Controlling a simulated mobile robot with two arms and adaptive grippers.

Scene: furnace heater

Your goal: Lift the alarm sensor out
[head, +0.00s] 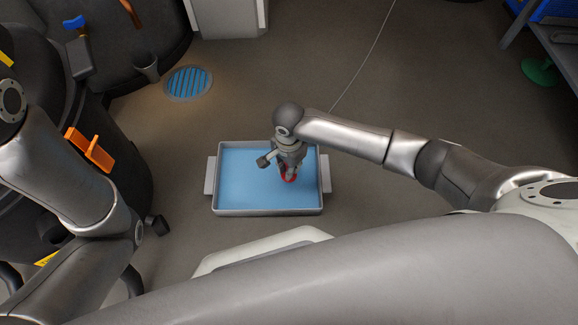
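A grey-rimmed tray (268,212) with side handles stands on the floor and holds blue water (240,180). A small red thing (290,179), seemingly the alarm sensor, shows in the right half of the tray. My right gripper (288,175) points down over the tray with its fingers around or right beside the red thing. The gripper hides much of it, so I cannot tell whether the fingers grip it or whether it touches the tray bottom. My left arm is at the left side, and its gripper is not visible.
A round floor drain with blue slats (188,83) lies behind the tray. A dark tank (110,160) with orange parts (90,149) stands at the left. A blue-and-grey bench (555,45) and a green round base (540,71) are at the far right.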

